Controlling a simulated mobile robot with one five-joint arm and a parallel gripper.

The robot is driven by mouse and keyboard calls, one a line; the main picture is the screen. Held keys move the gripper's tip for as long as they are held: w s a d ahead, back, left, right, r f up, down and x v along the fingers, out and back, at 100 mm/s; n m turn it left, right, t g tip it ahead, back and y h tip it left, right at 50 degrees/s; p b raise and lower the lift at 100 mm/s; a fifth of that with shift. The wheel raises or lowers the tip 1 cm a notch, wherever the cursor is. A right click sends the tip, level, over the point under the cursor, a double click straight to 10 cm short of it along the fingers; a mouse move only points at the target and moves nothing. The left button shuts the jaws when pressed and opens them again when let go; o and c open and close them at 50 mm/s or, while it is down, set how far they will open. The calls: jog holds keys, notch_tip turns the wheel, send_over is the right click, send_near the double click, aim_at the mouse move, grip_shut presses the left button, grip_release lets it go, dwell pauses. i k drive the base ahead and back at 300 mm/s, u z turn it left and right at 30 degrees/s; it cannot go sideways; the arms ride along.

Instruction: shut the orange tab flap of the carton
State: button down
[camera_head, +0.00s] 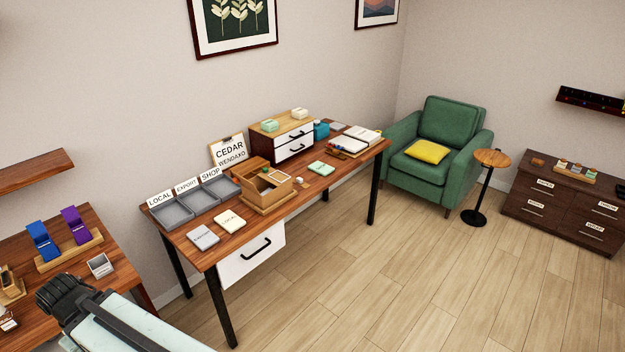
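A tan box that looks like the carton (268,193) stands on the long wooden desk, right of the grey trays. Its top looks at least partly open, with dark inner spaces showing. An orange-brown panel (256,163) rises at its back; I cannot tell whether it is a flap. No orange tab can be made out at this size. My arm shows at the lower left, well apart from the box. My gripper's fingers are not in view.
The desk (208,247) also bears grey trays (196,199), cards, a CEDAR sign (229,152) and a drawer unit (284,138). The wooden floor (390,290) in front is clear.

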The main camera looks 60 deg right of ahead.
aim_at(237, 178)
jog(key=z, duration=1.6)
jog(key=i, duration=1)
jog(key=u, duration=1.65)
jog(key=k, duration=0.4)
jog(key=i, duration=1)
